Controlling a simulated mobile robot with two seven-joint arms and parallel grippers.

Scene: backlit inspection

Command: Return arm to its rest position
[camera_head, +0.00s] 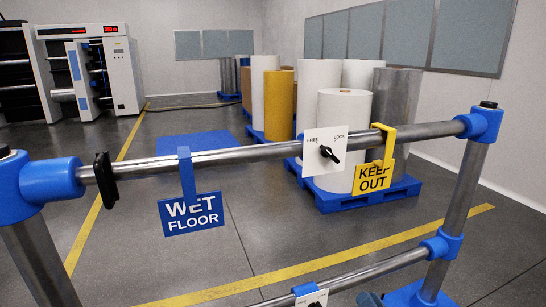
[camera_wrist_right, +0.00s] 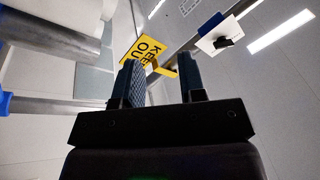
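In the wrist view my right gripper (camera_wrist_right: 160,66) is open, with a gap between its two dark ribbed fingers and nothing held. In the head view only a small dark tip of the right gripper (camera_head: 370,299) shows at the bottom edge, below the rail. My left gripper is not in view. A yellow KEEP OUT sign (camera_head: 373,180) hangs from the upper metal rail (camera_head: 250,153). It also shows beyond the fingers in the wrist view (camera_wrist_right: 140,50). A blue WET FLOOR sign (camera_head: 192,214) hangs on the same rail, further left.
A white FREE/LOCK plate (camera_head: 322,150) with a black knob sits on the upper rail. A black clamp (camera_head: 105,180) is near its left end. A lower rail (camera_head: 355,277) runs close to the right gripper. Behind stand rolls (camera_head: 343,120) on a blue pallet (camera_head: 345,203).

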